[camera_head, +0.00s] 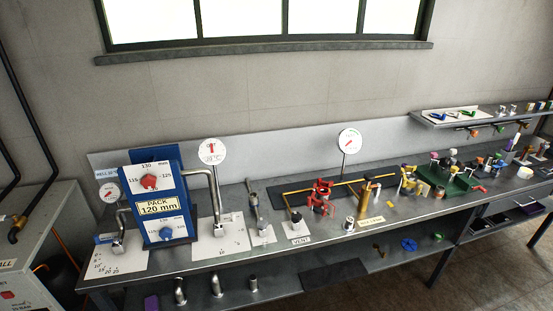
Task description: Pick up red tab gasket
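I cannot pick out the red tab gasket for certain. Small coloured pieces, with blue, green and yellow parts, lie on a white board (452,115) on the wall shelf at the upper right; they are too small to tell apart. Small items, one of them orange-red (474,133), hang below that shelf. Neither of my grippers shows in the head view.
A long grey workbench runs across the view. It carries a blue panel marked "PACK 120 mm" (160,207), a red valve-like fitting (321,194), a brass-coloured fitting (366,203) and a green tray (459,187) among several small parts. Bare floor (480,275) shows at lower right.

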